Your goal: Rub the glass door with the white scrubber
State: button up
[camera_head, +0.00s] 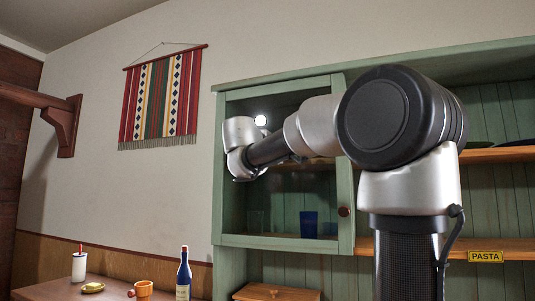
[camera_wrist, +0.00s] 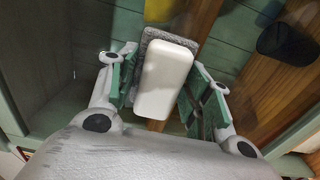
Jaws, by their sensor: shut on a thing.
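The white scrubber (camera_wrist: 165,80) has a white block-shaped grip and a grey pad on its far side. My gripper (camera_wrist: 162,68) is shut on it, with a green-padded finger on each side. The glass door (camera_head: 346,190) has a green frame and a round brown knob, and it looks closed. My wrist is in front of its upper left part. The gripper and scrubber cannot be made out in the head view. I cannot tell whether the pad touches the glass.
Behind the glass stands a blue cup (camera_head: 308,224), also in the wrist view (camera_wrist: 287,43). A blue bottle (camera_head: 184,275), an orange mug (camera_head: 143,289) and a white jar (camera_head: 79,266) stand lower left. A striped hanging (camera_head: 161,98) is on the wall. Open shelves lie right.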

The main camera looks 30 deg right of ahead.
jog(key=s+d, duration=0.4)
jog(key=s, duration=0.1)
jog(key=shift+s+d, duration=0.2)
jog(key=shift+s, duration=0.15)
dwell(0.4)
jog(key=v, duration=0.6)
dwell(0.3)
jog(key=v, duration=0.3)
dwell(0.5)
dwell(0.3)
